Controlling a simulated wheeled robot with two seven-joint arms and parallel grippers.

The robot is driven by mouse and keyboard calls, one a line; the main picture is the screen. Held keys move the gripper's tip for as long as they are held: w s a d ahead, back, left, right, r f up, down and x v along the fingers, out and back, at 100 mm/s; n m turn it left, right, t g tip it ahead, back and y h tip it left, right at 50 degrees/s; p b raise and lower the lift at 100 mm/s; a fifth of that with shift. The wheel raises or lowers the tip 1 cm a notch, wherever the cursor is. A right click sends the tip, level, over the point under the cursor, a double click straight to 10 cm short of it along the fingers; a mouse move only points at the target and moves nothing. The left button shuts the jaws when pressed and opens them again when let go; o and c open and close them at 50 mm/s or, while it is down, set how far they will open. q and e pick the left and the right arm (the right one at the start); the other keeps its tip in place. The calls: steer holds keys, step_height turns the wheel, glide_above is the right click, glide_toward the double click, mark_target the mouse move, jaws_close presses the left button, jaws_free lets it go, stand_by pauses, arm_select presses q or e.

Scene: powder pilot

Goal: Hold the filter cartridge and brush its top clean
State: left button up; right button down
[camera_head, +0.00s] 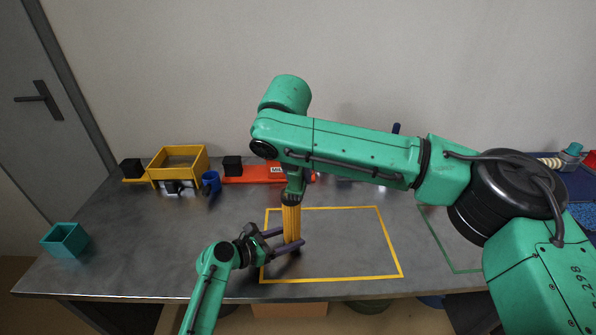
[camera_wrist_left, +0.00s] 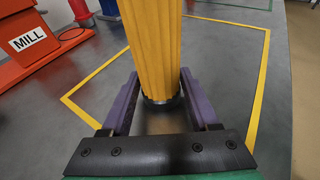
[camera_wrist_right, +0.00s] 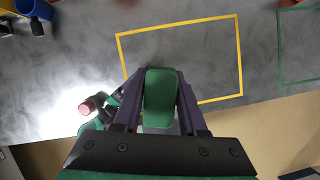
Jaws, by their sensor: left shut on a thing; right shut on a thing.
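The yellow pleated filter cartridge (camera_head: 292,228) stands upright on the metal table, over the left edge of the yellow outline. My left gripper (camera_head: 287,240) reaches in low from the left, its purple fingers shut on the cartridge. The left wrist view shows the cartridge (camera_wrist_left: 153,45) between the fingers, with a dark base end. My right gripper (camera_head: 293,192) points down above the cartridge's top. In the right wrist view its fingers are shut on a green block-like piece, seemingly the brush (camera_wrist_right: 160,95). Bristles, and any contact with the cartridge top, are hidden.
The yellow outline (camera_head: 390,240) is otherwise clear. Behind stand an orange MILL box (camera_head: 250,180), a blue cup (camera_head: 210,181) and a yellow bin (camera_head: 178,150). A teal box (camera_head: 64,240) is at the far left. My right arm covers the back right.

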steer(key=shift+f, duration=0.5)
steer(key=shift+a, duration=0.1)
steer(key=shift+w+a+r, duration=0.1)
steer(key=shift+w+a, duration=0.25)
steer(key=shift+a, duration=0.35)
steer(key=shift+w+a, duration=0.3)
steer(key=shift+a, duration=0.35)
arm_select(q)
steer(key=shift+d, duration=0.1)
arm_select(e)
steer(key=shift+s+d, duration=0.35)
steer(key=shift+d, duration=0.45)
steer(key=shift+s+d, duration=0.35)
steer(key=shift+d, duration=0.45)
steer(key=shift+w+a, duration=0.35)
steer(key=shift+a, duration=0.45)
steer(key=shift+w+a, duration=0.35)
steer(key=shift+a, duration=0.45)
steer(key=shift+s+d, duration=0.35)
steer(key=shift+d, duration=0.45)
steer(key=shift+s+d, duration=0.35)
steer(key=shift+d, duration=0.45)
arm_select(q)
steer(key=shift+r, duration=0.1)
arm_select(e)
steer(key=shift+a, duration=0.1)
steer(key=shift+w+a, duration=0.35)
steer(key=shift+a, duration=0.4)
steer(key=shift+w+a, duration=0.35)
steer(key=shift+a, duration=0.4)
